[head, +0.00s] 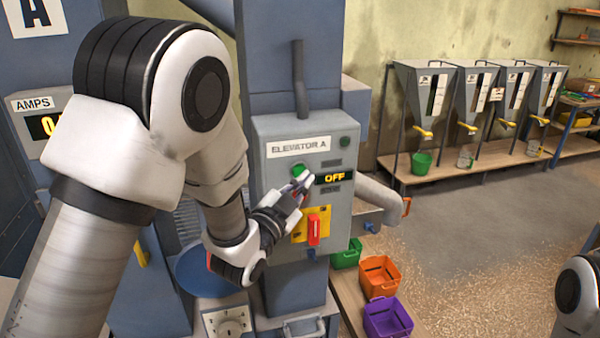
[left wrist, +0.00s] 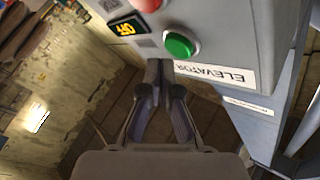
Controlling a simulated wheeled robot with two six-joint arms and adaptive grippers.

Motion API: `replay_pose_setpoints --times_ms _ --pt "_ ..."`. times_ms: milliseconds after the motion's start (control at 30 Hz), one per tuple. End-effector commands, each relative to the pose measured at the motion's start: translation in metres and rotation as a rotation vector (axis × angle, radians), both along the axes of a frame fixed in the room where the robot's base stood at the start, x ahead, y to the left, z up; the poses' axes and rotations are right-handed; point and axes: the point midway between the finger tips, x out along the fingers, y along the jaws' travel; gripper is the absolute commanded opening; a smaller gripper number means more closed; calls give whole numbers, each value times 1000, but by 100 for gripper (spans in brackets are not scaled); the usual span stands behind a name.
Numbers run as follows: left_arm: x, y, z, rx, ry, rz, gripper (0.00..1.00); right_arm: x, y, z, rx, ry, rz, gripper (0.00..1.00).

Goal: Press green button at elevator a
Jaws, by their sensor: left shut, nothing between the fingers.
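The grey control box (head: 262,185) labelled ELEVATOR A is mounted on a blue-grey column. Its green button (head: 298,170) is near the label, and its display (head: 333,178) reads OFF. My left gripper (head: 304,180) is shut and empty, with its tips in front of the box just below the green button. In the left wrist view the green button (left wrist: 180,45) is just beyond and right of the shut fingertips (left wrist: 158,66). I cannot tell whether they touch the box; they appear apart from the button. My right gripper is out of view.
A red switch (head: 314,230) on a yellow plate sits low on the box. A red button (left wrist: 148,4) shows in the left wrist view. Green, orange (head: 380,277) and purple (head: 388,317) bins stand right of the column. Hoppers (head: 425,95) line the back wall; the floor between is open.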

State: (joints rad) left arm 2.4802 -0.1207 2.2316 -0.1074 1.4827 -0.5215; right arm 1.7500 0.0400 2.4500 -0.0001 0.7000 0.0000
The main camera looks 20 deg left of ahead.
Motion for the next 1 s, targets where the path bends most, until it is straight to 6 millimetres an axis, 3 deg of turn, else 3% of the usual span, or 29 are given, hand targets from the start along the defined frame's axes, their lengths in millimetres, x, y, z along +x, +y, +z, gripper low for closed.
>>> replay_pose_setpoints --times_ms 1000 --pt "10 7 0 0 1 1 0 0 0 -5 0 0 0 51"
